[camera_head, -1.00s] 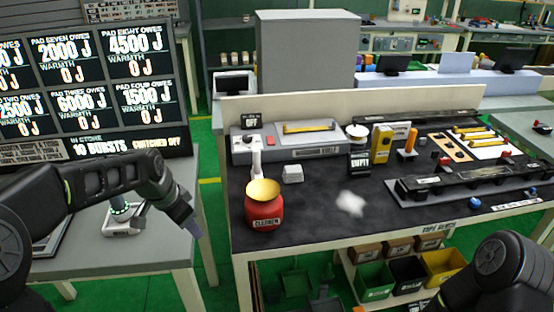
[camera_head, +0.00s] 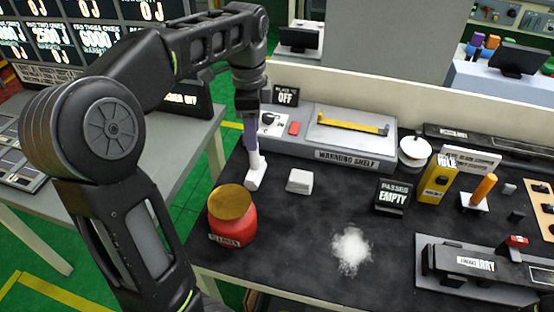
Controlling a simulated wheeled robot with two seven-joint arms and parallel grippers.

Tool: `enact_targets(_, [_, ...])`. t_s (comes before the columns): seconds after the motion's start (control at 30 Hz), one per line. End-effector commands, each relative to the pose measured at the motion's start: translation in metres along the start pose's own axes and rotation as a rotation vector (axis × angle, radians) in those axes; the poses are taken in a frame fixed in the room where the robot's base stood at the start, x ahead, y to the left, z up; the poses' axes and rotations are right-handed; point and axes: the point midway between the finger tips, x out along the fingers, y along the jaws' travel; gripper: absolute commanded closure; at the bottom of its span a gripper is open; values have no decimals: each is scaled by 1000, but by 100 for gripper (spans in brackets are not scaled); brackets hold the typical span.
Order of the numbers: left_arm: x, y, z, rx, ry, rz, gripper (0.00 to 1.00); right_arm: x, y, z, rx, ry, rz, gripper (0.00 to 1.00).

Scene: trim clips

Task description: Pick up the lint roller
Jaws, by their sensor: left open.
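A white object that looks like the lint roller (camera_head: 256,172) is at the left side of the dark bench top, between the red jar and the warming shelf. My left gripper (camera_head: 249,146) comes down over its far end from above, with purple-grey fingers pointing down. The jaws are open. The fingers hide the far part of the roller, and I cannot tell whether they touch it. My right gripper is out of view.
A red jar with a gold lid (camera_head: 232,215) stands just in front of the roller. A white block (camera_head: 299,181) lies to its right. The warming shelf (camera_head: 345,140) is behind. White fluff (camera_head: 351,250) lies on the open middle of the bench.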

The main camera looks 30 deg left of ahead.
Motion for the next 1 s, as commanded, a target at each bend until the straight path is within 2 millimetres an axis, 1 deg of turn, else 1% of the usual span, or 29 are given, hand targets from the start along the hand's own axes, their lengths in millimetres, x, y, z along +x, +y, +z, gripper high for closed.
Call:
enact_targets(0.33, [1, 0, 0, 1, -1, 2, 53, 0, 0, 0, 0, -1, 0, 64])
enact_targets(0.6, [25, 1, 1, 1, -2, 3, 53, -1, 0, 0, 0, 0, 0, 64])
enact_targets(0.9, [27, 0, 0, 1, -1, 2, 53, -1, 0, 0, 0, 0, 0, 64])
enact_targets(1.0, [32, 1, 1, 1, -2, 3, 53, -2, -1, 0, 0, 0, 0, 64])
